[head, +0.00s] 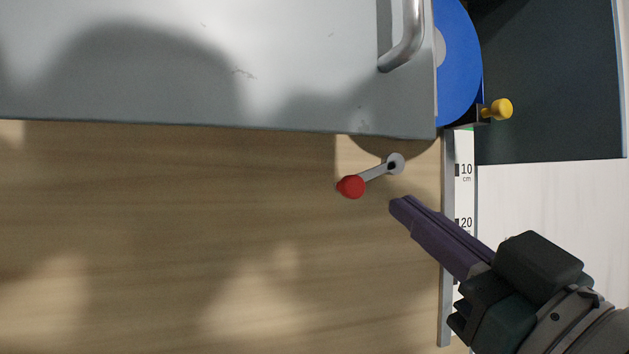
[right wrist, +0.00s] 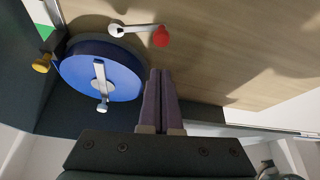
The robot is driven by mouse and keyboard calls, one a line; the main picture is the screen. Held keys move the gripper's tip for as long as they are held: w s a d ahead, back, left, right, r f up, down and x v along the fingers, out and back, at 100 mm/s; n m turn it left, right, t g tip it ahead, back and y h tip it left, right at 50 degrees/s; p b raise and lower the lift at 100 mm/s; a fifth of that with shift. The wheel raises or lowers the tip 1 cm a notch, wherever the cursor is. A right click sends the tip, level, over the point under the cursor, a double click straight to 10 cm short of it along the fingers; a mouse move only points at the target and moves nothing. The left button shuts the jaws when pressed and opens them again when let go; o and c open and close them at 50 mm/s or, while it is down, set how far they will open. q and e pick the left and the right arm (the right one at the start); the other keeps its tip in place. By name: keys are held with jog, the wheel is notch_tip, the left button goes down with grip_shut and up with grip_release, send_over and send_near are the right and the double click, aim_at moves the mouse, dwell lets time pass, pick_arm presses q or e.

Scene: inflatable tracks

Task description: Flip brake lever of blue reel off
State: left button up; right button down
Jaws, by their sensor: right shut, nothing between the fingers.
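The blue reel (head: 458,65) is at the top right of the head view, partly hidden behind a grey panel. The right wrist view shows its round face (right wrist: 125,82) with a metal crank across it. Beside the reel, a short grey lever (head: 375,173) with a red knob (head: 351,187) sits on the wooden surface. In the right wrist view the lever (right wrist: 138,28) points right from its pivot to the red knob. My right gripper (head: 400,204) is shut and empty, its purple fingertips just right of and below the knob, apart from it. My left gripper is out of view.
The grey panel (head: 200,70) with a metal handle (head: 405,40) fills the upper left. A yellow knob (head: 500,109) sticks out near the reel. A ruler strip (head: 463,185) runs along the board's right edge. The wooden surface (head: 200,230) is clear at lower left.

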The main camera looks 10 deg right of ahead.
jog(key=shift+s, duration=0.1)
jog(key=p, duration=0.6)
send_near(360, 174)
jog(key=w+a+r, duration=0.2)
jog(key=a+r, duration=0.3)
jog(key=shift+w+d+f, duration=0.15)
jog(key=shift+d+f, duration=0.05)
jog(key=shift+f+b, duration=0.1)
jog(key=shift+b, duration=0.25)
jog(key=shift+d+f+n+g+y, duration=0.1)
jog(key=shift+f+n+g+y, duration=0.15)
jog(key=shift+n+y, duration=0.2)
